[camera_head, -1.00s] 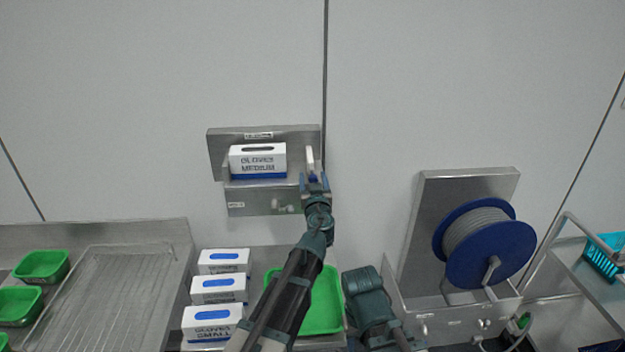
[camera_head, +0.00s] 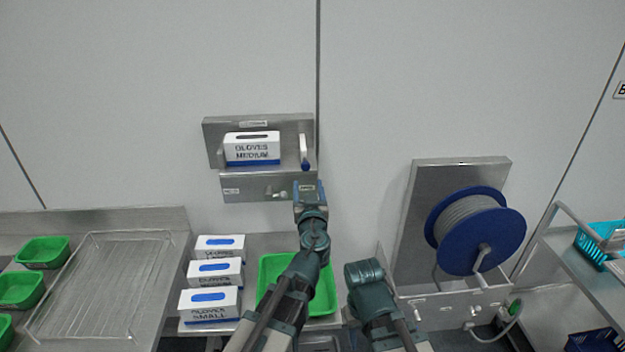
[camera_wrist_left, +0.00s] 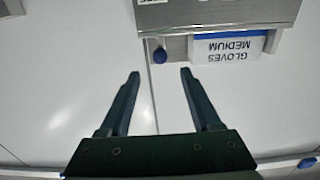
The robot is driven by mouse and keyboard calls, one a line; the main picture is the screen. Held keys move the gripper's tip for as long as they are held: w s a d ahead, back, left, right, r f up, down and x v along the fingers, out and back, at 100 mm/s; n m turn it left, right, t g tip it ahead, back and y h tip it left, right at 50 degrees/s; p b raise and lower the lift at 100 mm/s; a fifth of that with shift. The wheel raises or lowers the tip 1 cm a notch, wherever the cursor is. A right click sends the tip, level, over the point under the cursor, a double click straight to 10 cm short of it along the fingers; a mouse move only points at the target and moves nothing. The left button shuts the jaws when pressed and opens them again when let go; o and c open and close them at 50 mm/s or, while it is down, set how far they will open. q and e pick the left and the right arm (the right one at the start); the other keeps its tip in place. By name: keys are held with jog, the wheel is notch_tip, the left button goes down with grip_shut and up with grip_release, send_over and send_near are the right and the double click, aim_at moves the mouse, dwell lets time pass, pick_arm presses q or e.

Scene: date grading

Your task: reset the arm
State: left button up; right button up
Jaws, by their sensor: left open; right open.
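My left gripper (camera_head: 308,186) is in front of the wall dispenser (camera_head: 258,187), below its blue-tipped lever (camera_head: 304,160). In the left wrist view its two fingers (camera_wrist_left: 159,74) are apart with nothing between them. The lever's blue knob (camera_wrist_left: 159,56) shows just beyond the fingertips, apart from them. A box marked GLOVES MEDIUM (camera_head: 252,149) sits in the dispenser. My right arm is at the bottom centre; its bent dark green part (camera_head: 368,290) shows, but its fingertips cannot be made out.
Several glove boxes (camera_head: 209,304) stand on the steel counter left of a green tray (camera_head: 322,290). A wire rack (camera_head: 100,285) and green bins (camera_head: 42,252) lie further left. A blue hose reel (camera_head: 475,232) is on the right, beside a cart with a turquoise basket (camera_head: 598,243).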

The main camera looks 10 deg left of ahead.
pick_arm(q)
jog(key=shift+v, duration=1.2)
pick_arm(e)
jog(key=shift+s+d, duration=0.35)
pick_arm(q)
jog(key=s+a+f+g+y+b, duration=0.1)
jog(key=s+a+f+g, duration=0.1)
jog(key=s+f+g, duration=0.35)
jog(key=s+a+f+g+y+b, duration=0.1)
jog(key=s+a+f+g+y, duration=0.15)
jog(key=f, duration=0.55)
jog(key=s+d+f+m+g+h, duration=0.3)
jog(key=s+d+f+g, duration=0.1)
jog(key=s, duration=0.5)
jog(key=s+d+f+m+g+h, duration=0.3)
jog(key=s+d+f+g, duration=0.2)
jog(key=s, duration=0.4)
notch_tip(320, 180, down, 2)
jog(key=shift+d+f+g+b, duration=0.1)
jog(key=shift+d+g+b, duration=0.3)
jog(key=shift+g, duration=0.1)
pick_arm(e)
notch_tip(320, 180, down, 3)
jog(key=shift+r, duration=0.1)
